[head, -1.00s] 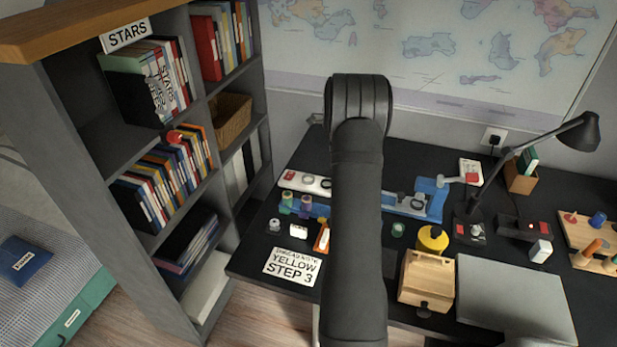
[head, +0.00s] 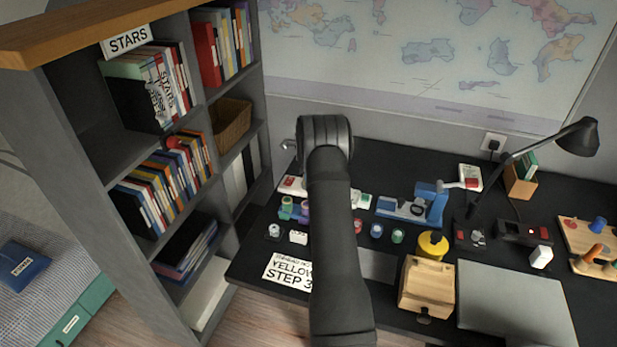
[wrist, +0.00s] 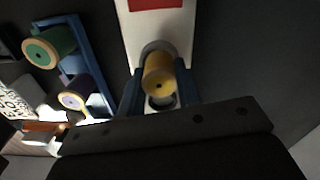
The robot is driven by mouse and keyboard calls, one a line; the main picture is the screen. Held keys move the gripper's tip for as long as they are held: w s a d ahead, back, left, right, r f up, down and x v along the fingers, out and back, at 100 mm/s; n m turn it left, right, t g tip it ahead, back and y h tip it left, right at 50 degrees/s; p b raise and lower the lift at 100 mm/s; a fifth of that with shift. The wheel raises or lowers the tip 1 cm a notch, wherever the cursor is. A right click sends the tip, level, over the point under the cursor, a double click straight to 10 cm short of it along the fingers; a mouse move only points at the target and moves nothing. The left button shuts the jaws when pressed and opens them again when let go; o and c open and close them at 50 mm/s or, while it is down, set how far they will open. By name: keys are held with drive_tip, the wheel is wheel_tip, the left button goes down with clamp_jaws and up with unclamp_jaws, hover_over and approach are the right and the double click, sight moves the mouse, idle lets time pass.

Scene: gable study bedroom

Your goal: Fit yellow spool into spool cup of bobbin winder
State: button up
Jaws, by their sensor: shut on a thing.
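The yellow spool (wrist: 158,84) is between the two fingers of my gripper (wrist: 160,94), which is shut on it. Behind it in the wrist view is a white plate (wrist: 178,28) with a red patch and a grey ring-shaped cup (wrist: 158,47). The spool overlaps this cup in the picture; I cannot tell whether they touch. In the head view my arm hides the gripper, the spool and the middle of the white plate (head: 292,186). A blue device (head: 436,204) with a round cup on its base stands to the right; I cannot tell which is the winder.
A blue rack (wrist: 92,70) holds a green spool (wrist: 48,46) and a purple spool (wrist: 74,99) left of my gripper. Several small spools, a yellow round object (head: 432,246), a wooden box (head: 425,284) and a card reading "YELLOW STEP 3" (head: 287,270) are on the dark desk.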

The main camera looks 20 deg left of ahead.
drive_tip(key=shift+s+d+f, duration=0.1)
drive_tip(key=shift+f, duration=0.6)
drive_tip(key=o, duration=1)
drive_tip(key=shift+s+f, duration=0.1)
drive_tip(key=shift+f, duration=0.05)
drive_tip(key=shift+c, duration=0.2)
wheel_tip(320, 180, up, 14)
drive_tip(key=shift+w, duration=0.2)
drive_tip(key=shift+f, duration=0.1)
wheel_tip(320, 180, down, 14)
drive_tip(key=shift+r, duration=0.85)
